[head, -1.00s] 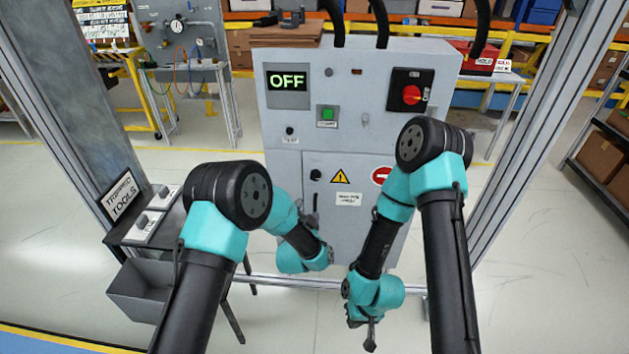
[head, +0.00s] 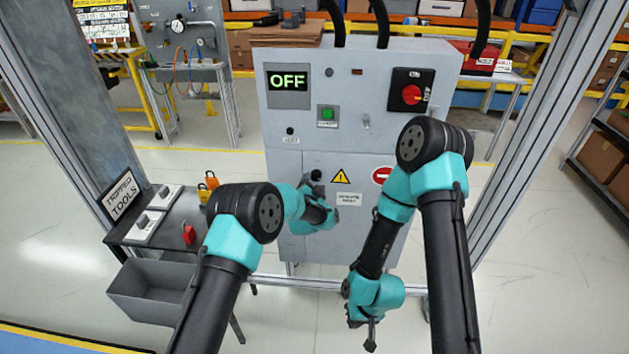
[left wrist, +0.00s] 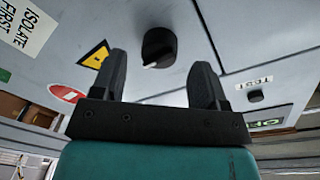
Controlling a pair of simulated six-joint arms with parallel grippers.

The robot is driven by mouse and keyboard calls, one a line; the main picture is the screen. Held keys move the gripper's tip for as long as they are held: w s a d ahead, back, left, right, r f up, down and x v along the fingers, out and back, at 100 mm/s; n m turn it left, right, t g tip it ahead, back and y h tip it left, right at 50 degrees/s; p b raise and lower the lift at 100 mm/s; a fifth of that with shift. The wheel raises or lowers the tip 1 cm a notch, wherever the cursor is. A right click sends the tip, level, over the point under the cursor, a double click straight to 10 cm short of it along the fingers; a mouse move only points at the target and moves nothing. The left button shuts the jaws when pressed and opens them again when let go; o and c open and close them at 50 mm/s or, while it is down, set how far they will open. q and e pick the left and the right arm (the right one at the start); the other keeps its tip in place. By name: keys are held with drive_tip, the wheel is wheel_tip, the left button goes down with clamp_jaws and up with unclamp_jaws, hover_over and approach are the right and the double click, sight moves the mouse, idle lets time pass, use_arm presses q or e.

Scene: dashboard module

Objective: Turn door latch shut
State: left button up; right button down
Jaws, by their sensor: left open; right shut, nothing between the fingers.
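The door latch is a black round knob (head: 316,175) at the upper left of the grey cabinet's lower door (head: 345,235). In the left wrist view the knob (left wrist: 159,47) has a white mark on its lower edge. My left gripper (left wrist: 160,65) is open, and the knob appears between and just beyond its fingertips, with no clear contact. In the head view my left gripper (head: 311,186) is at the knob, partly hidden by my own wrist. My right gripper (head: 371,334) is shut and empty, hanging low in front of the cabinet's lower right.
The cabinet carries a lit OFF display (head: 288,79), a green button (head: 328,113) and a red rotary switch (head: 411,94). A warning triangle (head: 340,177) is right of the latch. A tool table (head: 165,230) with padlocks stands at left, above a grey bin (head: 150,290).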

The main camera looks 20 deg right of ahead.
sight(316, 176)
use_arm(q)
drive_tip(key=shift+x, duration=1.3)
drive_tip(key=shift+c, duration=0.3)
drive_tip(key=c, duration=0.9)
drive_tip(key=shift+o, duration=0.2)
